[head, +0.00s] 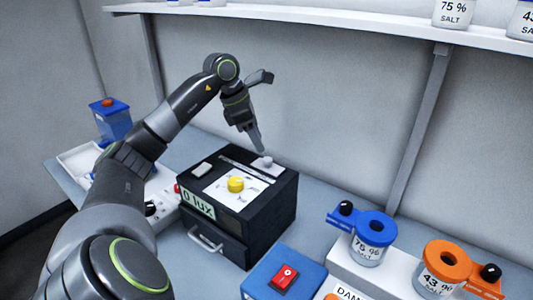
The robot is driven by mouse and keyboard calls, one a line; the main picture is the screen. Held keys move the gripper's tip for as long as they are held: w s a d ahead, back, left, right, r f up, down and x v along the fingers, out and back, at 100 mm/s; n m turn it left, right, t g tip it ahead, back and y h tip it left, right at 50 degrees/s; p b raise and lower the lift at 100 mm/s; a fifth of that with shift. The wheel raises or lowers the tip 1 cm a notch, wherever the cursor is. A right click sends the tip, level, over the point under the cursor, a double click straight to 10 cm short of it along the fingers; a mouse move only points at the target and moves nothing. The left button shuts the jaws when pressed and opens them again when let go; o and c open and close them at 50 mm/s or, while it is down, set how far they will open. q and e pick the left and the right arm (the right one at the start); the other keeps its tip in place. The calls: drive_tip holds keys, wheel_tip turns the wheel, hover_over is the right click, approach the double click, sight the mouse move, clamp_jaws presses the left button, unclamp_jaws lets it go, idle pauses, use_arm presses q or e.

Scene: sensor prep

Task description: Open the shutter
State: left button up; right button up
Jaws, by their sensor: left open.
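A black box (262,222) with a "0 lux" display (198,204) stands on the bench in the head view. A light grey knob (266,162) sits at the back right end of a narrow strip on its top; it looks like the shutter's slider. A yellow round piece (236,184) rests on the white sheet (219,189) on the box top. My left gripper (258,147) is open and points down just above the grey knob. I cannot tell whether its fingers touch the knob. My right gripper is not in view.
A blue box with a red switch (285,279) stands in front of the black box. Salt jars with a blue (374,226) and an orange lid (447,259) are at the right. A drawer handle (205,239) sticks out. A shelf (330,20) runs above.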

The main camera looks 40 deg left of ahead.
sight(267, 159)
use_arm(q)
drive_tip(key=p+x, duration=0.1)
drive_tip(key=x, duration=0.6)
clamp_jaws()
